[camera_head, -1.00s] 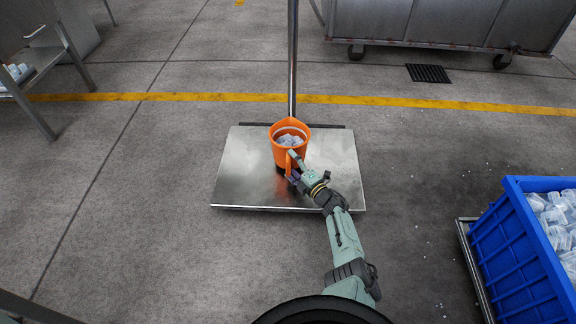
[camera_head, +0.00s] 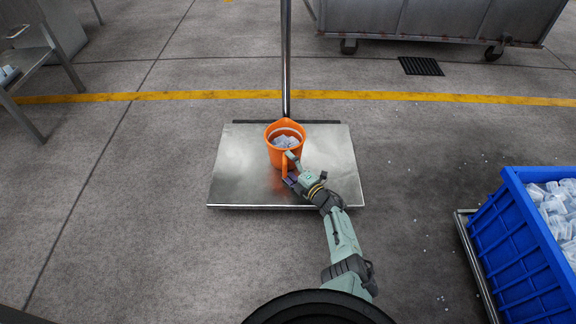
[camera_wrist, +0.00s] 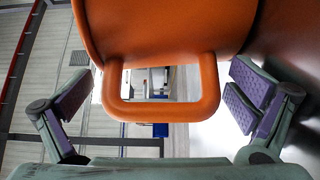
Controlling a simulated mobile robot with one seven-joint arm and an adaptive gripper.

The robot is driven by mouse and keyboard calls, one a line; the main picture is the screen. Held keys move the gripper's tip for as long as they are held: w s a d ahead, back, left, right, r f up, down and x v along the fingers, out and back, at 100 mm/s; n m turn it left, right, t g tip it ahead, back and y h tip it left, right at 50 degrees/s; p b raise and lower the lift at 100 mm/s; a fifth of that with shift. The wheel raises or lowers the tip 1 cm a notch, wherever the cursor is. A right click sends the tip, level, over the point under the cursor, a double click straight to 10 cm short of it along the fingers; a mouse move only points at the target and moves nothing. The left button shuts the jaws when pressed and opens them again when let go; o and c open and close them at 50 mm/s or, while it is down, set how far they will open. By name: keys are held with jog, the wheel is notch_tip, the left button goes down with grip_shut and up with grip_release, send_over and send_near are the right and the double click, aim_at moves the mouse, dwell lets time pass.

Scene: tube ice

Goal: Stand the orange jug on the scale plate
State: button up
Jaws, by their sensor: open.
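The orange jug (camera_head: 277,155) stands upright on the steel scale plate (camera_head: 235,175), a little right of the plate's middle, with ice pieces inside. In the wrist view the jug (camera_wrist: 165,25) fills the top, and its handle (camera_wrist: 160,110) hangs between my fingers. My gripper (camera_head: 290,172) is at the handle side of the jug, low over the plate. In the wrist view my gripper (camera_wrist: 160,97) is open, with purple pads apart on both sides of the handle and not touching it. The jug's base is partly hidden by my gripper in the head view.
The scale's post (camera_head: 286,60) rises behind the plate. A blue crate (camera_head: 515,245) of ice tubes stands at the right on a low frame. A grey wheeled bin (camera_head: 430,20) is at the back. The floor left of the plate is clear.

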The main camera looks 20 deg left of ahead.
jog(key=shift+r, duration=0.1)
jog(key=shift+s+d+r+p, duration=0.15)
jog(key=shift+d+p, duration=0.1)
jog(key=shift+p, duration=0.2)
jog(key=p+v, duration=0.5)
jog(key=v, duration=0.5)
jog(key=shift+s+d, duration=0.45)
jog(key=shift+d, duration=0.1)
jog(key=shift+d, duration=0.1)
dwell(0.4)
